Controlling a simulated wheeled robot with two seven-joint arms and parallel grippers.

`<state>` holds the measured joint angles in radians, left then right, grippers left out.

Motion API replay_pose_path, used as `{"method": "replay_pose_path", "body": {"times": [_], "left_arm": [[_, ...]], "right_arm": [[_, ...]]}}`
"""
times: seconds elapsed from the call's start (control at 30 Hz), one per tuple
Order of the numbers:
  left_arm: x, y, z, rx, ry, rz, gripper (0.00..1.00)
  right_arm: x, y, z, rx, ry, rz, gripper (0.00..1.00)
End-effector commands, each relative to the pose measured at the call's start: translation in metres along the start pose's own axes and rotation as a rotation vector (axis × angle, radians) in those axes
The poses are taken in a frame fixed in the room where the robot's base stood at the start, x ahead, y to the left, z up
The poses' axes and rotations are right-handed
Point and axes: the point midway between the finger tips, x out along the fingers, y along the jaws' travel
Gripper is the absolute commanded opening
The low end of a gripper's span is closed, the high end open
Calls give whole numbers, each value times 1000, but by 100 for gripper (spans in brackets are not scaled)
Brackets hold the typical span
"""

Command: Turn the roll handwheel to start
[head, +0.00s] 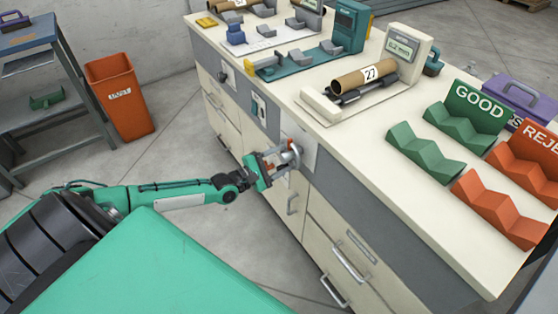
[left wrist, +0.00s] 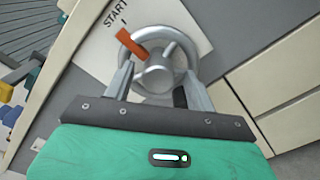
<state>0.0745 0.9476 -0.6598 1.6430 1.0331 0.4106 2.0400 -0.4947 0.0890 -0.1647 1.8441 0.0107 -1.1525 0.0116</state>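The roll handwheel (head: 294,152) is a grey metal wheel on a pale plate on the bench's front side. In the left wrist view, the handwheel (left wrist: 154,73) has a round hub and an orange piece (left wrist: 132,43) at its upper left. A label reading START (left wrist: 117,12) with a small mark is on the plate above it. My left gripper (head: 280,160) is right at the wheel. Its two fingers are spread wide, one at each side of the wheel. I cannot tell whether they touch the rim. My right gripper is not in view.
The bench top (head: 350,128) holds a brown roll marked 27 (head: 364,80) on a gauge stand, and green GOOD (head: 432,151) and orange REJECT (head: 500,206) racks. Drawer handles (head: 347,264) stick out below the wheel. An orange bin (head: 120,98) stands at the left; the floor between is clear.

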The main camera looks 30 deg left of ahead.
Motion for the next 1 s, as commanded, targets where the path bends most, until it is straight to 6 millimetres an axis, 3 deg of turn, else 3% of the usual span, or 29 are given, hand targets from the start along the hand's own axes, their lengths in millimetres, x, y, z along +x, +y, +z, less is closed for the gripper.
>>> {"method": "replay_pose_path", "body": {"times": [0.27,1.0], "left_arm": [[-9,0,0,1,0,0,56],[-121,0,0,0,1,-2,56]], "right_arm": [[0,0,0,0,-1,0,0],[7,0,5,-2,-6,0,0]]}}
